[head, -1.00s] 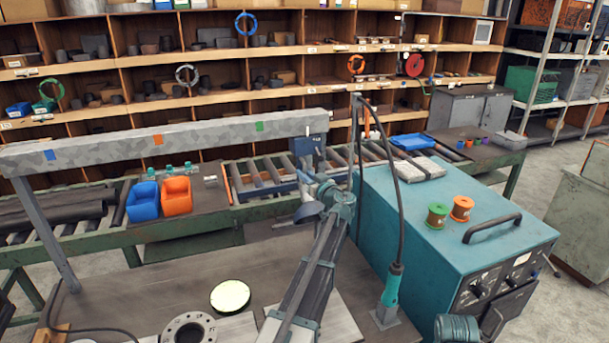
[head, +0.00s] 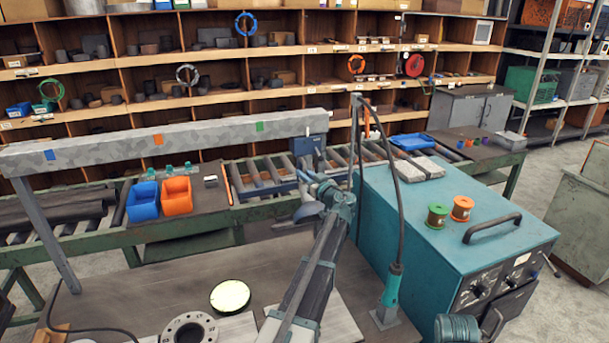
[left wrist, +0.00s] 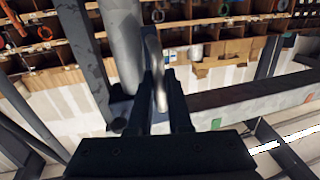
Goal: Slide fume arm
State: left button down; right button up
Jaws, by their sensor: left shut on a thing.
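The fume arm's carriage (head: 313,148) sits at the right end of a grey overhead rail (head: 205,135), past the rail's green mark. The rail also carries blue and orange marks to the left. A grey hood (head: 309,207) hangs below the carriage, partly hidden by my left arm. My left gripper (head: 308,180) is up at the carriage. In the left wrist view its two dark fingers (left wrist: 163,98) are shut on a pale, curved handle (left wrist: 157,72). A thick grey tube (left wrist: 122,45) stands just left of the handle there. My right gripper is not in view.
A teal welding machine (head: 455,245) with two wire spools stands at the right. A teal torch (head: 391,287) with a black cable stands beside it. The workbench (head: 150,285) holds a flange ring (head: 188,330) and a pale disc (head: 230,296). A roller conveyor (head: 265,180) runs behind.

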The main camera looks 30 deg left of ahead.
pick_arm(q)
jog(key=shift+s, duration=0.1)
jog(key=s+a, duration=2.5)
jog(key=s, duration=0.4)
jog(key=s+a, duration=2.4)
jog(key=s, duration=0.5)
jog(key=shift+a, duration=0.4)
jog(key=c, duration=0.8)
grip_release()
jog(key=shift+c, duration=0.2)
jog(key=shift+d, duration=0.15)
jog(key=v, duration=1.3)
jog(key=shift+s+d, duration=0.2)
jog(key=shift+d, duration=0.05)
